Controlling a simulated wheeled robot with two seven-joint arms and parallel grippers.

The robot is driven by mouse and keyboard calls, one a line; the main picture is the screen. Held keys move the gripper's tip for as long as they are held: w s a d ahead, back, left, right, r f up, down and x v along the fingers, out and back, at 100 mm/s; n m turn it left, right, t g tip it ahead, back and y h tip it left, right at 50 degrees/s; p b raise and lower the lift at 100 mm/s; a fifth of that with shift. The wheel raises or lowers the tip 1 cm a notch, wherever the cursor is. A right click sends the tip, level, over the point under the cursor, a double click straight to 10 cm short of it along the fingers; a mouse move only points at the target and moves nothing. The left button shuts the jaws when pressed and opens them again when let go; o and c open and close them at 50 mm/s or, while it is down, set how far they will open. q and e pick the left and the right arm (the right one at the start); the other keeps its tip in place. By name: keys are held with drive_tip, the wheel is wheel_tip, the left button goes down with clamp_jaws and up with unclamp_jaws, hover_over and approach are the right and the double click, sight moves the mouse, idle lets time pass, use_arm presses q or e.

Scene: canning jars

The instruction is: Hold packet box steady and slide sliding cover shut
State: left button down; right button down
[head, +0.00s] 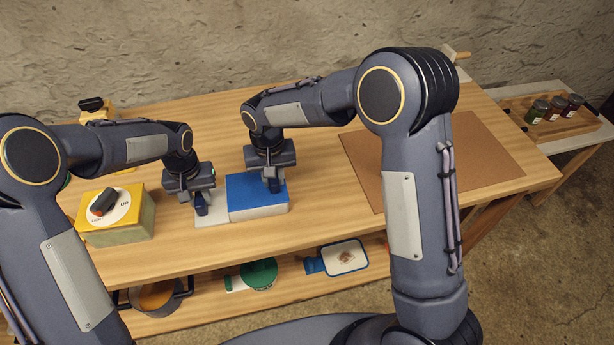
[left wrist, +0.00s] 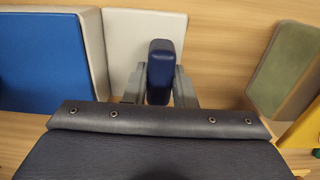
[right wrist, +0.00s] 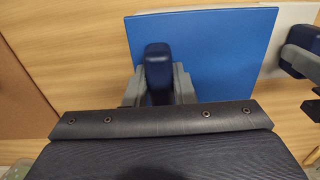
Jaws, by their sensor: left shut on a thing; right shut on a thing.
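The packet box (head: 212,215) shows as a pale, low part on the table. Next to it on the right is the blue-topped sliding cover (head: 245,185), with pale sides and standing higher. My left gripper (head: 201,208) points down and is shut at the pale part, left of the blue top. The pale part also shows in the left wrist view (left wrist: 128,25). My right gripper (head: 272,184) is shut at the blue top, near its right side. The blue top fills much of the right wrist view (right wrist: 215,60). The fingertips hide what exactly each gripper grips.
A yellow-topped box with a dial (head: 122,212) stands to the left. A brown mat (head: 485,160) lies flat at the right. Several jars (head: 555,108) stand on a board at the far right. A lower shelf holds a green-lidded thing (head: 259,272) and a pot (head: 155,297).

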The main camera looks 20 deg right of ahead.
drive_tip(key=shift+a, duration=0.3)
drive_tip(key=c, duration=1.1)
unclamp_jaws()
drive_tip(key=shift+d, duration=0.1)
wheel_tip(320, 180, up, 12)
use_arm(q)
drive_tip(key=c, duration=1.1)
unclamp_jaws()
